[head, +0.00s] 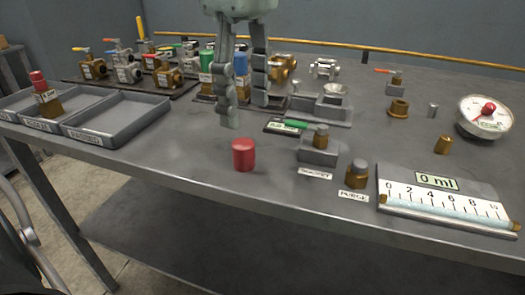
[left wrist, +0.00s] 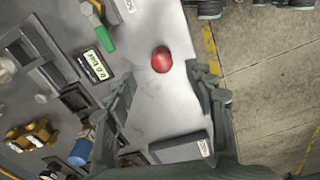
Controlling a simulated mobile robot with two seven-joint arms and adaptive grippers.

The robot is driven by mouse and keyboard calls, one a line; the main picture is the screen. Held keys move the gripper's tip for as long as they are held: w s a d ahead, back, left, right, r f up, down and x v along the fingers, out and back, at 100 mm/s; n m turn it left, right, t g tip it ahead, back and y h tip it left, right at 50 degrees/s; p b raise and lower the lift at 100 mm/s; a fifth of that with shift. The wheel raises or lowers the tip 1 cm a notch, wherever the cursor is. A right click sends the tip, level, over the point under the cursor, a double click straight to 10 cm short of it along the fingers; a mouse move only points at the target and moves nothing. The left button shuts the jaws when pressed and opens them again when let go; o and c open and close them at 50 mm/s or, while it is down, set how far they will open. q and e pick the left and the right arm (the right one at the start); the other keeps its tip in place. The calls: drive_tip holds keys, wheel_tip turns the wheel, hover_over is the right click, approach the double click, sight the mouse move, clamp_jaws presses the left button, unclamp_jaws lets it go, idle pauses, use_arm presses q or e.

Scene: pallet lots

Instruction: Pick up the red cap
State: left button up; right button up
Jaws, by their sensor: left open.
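The red cap (head: 243,154) is a short red cylinder standing upright on the grey bench near its front edge. It also shows in the left wrist view (left wrist: 161,60), on the bare bench top, a little beyond the fingertips and between their lines. My left gripper (head: 246,108) points down above and slightly behind the cap in the head view. In the left wrist view its two fingers (left wrist: 163,80) are spread wide with nothing between them, apart from the cap. My right gripper is in neither view.
Grey trays (head: 117,119) stand at the left; one holds a red-topped brass piece (head: 43,93). Valves crowd the back. Bench around the cap is clear.

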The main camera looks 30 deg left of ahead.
sight(244, 141)
use_arm(q)
drive_tip(key=f, duration=0.7)
drive_tip(key=shift+s+a+f, duration=0.1)
drive_tip(key=shift+a+f, duration=0.15)
drive_tip(key=shift+f, duration=0.05)
drive_tip(key=c, duration=1.2)
